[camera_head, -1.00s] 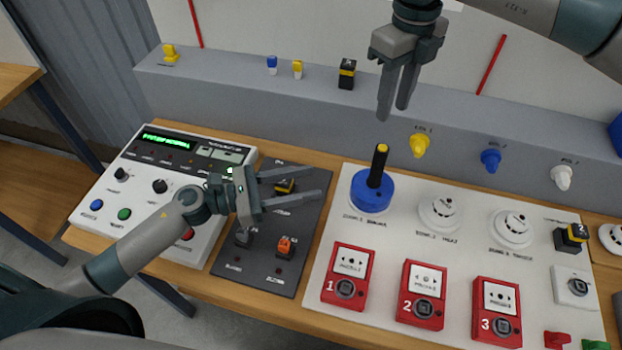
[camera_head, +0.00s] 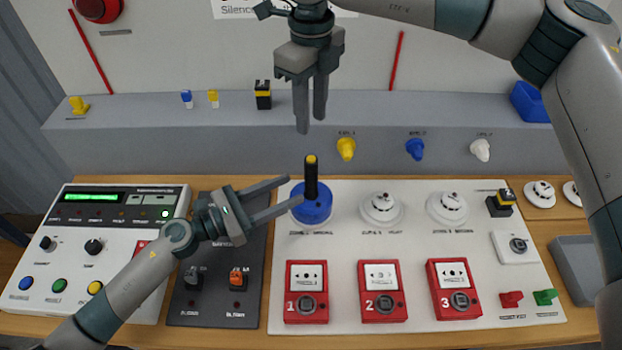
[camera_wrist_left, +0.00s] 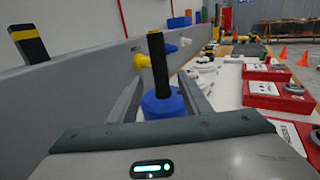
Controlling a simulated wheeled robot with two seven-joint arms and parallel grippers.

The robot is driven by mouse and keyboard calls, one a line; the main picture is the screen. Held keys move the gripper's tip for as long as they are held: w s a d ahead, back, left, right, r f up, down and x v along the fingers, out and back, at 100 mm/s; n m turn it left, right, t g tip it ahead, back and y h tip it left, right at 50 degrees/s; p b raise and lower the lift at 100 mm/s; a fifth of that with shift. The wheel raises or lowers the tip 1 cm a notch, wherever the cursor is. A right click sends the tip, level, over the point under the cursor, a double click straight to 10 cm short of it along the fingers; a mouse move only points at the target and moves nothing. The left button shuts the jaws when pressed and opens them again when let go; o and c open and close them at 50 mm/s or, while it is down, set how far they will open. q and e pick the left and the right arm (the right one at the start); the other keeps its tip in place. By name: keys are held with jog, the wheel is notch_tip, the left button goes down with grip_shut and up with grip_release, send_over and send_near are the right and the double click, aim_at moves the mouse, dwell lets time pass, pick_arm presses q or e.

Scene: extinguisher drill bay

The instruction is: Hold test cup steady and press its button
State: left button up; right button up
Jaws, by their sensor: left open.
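The test cup (camera_head: 311,207) is a blue round cup with an upright black stem and a yellow button (camera_head: 311,159) on top. It stands on the white panel over the first detector position. It also shows in the left wrist view (camera_wrist_left: 163,104), straight ahead between the fingers. My left gripper (camera_head: 293,192) is open, coming from the left, with its fingertips at the cup's left edge; whether they touch it I cannot tell. My right gripper (camera_head: 310,127) points down above the cup, its fingers close together and apart from the button. Whether it is shut is unclear.
Two white detectors (camera_head: 381,208) stand right of the cup, with red call points (camera_head: 306,291) in front. A dark switch panel (camera_head: 216,290) and a control panel (camera_head: 100,245) lie left. Yellow, blue and white knobs project from the grey ledge (camera_head: 200,145) behind.

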aim_at(311, 180)
pick_arm(q)
jog(key=x, duration=0.7)
jog(key=shift+w+d, duration=0.1)
grip_shut()
pick_arm(e)
grip_shut()
dwell(1.5)
